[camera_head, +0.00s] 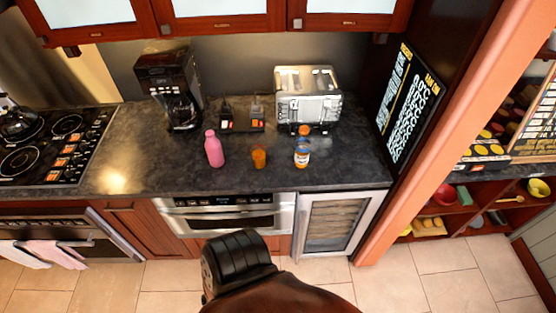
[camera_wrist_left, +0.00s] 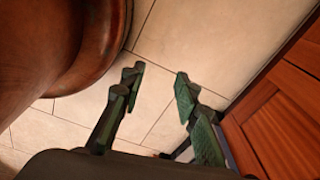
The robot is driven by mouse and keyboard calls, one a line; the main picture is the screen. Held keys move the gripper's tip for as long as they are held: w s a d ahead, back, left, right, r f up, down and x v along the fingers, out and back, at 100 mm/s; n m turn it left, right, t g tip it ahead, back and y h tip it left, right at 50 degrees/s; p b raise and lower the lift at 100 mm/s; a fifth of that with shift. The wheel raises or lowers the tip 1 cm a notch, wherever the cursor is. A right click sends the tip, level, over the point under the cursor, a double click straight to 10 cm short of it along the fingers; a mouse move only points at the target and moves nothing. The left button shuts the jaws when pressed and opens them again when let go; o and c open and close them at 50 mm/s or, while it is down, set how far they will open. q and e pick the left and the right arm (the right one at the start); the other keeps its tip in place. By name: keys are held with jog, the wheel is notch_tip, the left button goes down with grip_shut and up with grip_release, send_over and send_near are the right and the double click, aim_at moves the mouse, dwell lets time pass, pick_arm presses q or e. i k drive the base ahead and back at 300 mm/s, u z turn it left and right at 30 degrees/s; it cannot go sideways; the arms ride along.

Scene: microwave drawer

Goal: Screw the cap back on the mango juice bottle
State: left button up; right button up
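A small bottle with a blue and white label (camera_head: 302,156) stands upright on the dark counter, right of centre; an orange round thing (camera_head: 304,130) shows just behind it, too small to tell whether it is a cap. A small orange container (camera_head: 259,157) stands to its left, and a pink bottle (camera_head: 214,150) stands further left. I cannot tell for sure which is the mango juice bottle. My left gripper (camera_wrist_left: 158,78) is open and empty over the tiled floor in the left wrist view, away from the counter objects. My right gripper is not in view.
A coffee maker (camera_head: 170,88), a dark organiser (camera_head: 242,117) and a toaster (camera_head: 308,94) stand along the back of the counter (camera_head: 345,158). A stove (camera_head: 50,148) is at left. The counter's front strip is clear. A wooden cabinet front (camera_wrist_left: 278,122) is right of my left gripper.

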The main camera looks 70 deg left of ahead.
aim_at(303, 142)
jog(key=k, duration=0.45)
jog(key=u, duration=1.55)
